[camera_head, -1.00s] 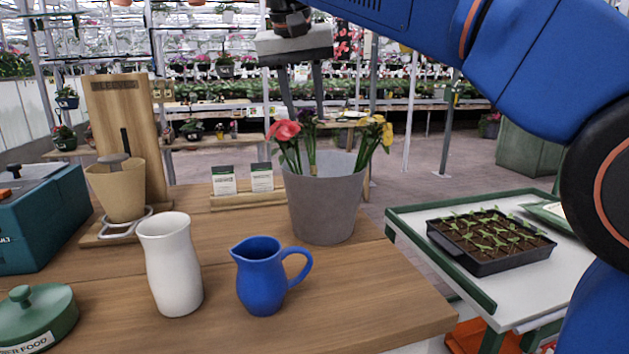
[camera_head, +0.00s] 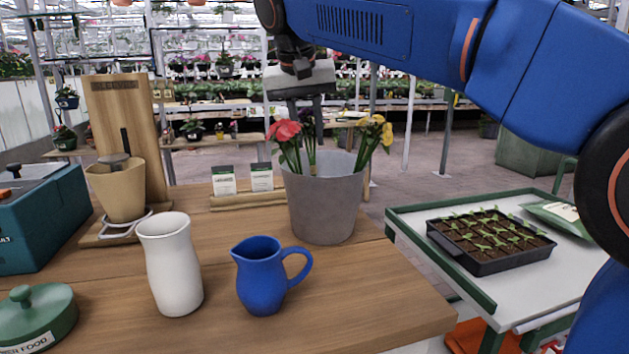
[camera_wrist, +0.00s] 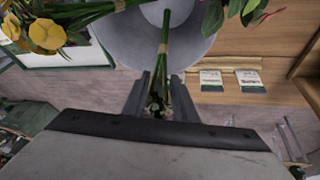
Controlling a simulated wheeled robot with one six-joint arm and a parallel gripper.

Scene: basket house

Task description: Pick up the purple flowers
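The purple flowers (camera_head: 308,128) stand upright in a grey pot (camera_head: 322,208), between red and yellow flowers. Their blooms are partly hidden by my fingers. My gripper (camera_head: 307,122) points down over the pot, its fingers lowered around the purple bunch. In the wrist view my gripper (camera_wrist: 162,78) has one finger on each side of the green stems of the purple flowers (camera_wrist: 156,103), with gaps visible. The fingers look open. Whether either finger touches a stem is hard to tell.
Red flowers (camera_head: 284,132) and yellow flowers (camera_head: 375,132) stand close on either side. A blue jug (camera_head: 262,278) and a white vase (camera_head: 170,265) stand in front on the wooden table (camera_head: 350,300). Seed packets (camera_head: 262,177) stand left of the pot. A seedling tray (camera_head: 490,240) is at right.

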